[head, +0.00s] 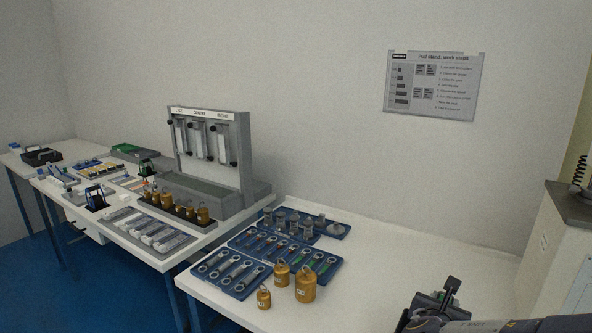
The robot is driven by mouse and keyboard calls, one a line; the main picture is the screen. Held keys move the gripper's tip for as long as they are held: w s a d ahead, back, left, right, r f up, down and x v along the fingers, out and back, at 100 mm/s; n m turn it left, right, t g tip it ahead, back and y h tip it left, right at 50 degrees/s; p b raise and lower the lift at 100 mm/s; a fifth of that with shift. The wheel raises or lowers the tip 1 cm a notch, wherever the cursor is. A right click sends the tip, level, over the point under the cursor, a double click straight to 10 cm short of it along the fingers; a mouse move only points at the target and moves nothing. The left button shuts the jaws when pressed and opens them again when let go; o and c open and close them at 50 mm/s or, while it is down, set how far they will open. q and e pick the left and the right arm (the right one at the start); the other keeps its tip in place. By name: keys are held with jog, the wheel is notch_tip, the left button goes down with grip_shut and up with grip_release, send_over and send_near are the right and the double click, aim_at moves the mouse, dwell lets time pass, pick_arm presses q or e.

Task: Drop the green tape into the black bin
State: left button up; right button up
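I cannot make out the green tape for certain. A small green item (146,169) stands at a dark holder on the middle table, too small to identify. No black bin is clearly recognisable; a low black container-like object (41,157) lies on the far left table. My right gripper (443,297) is at the bottom right, over or beside the near table, far from both. Its fingers are dark and partly hidden, and I cannot tell whether it is open or shut. My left gripper is not in view.
The near white table (420,262) has blue trays of wrenches (229,273), brass weights (305,284) and grey cylinders on its left part; its middle is clear. A pale cabinet (560,245) stands at right.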

notch_tip(320, 180, down, 4)
jog(key=shift+f+b, duration=0.15)
jog(key=shift+b, duration=1.1)
jog(key=o, duration=1.1)
jog(key=shift+c, duration=0.2)
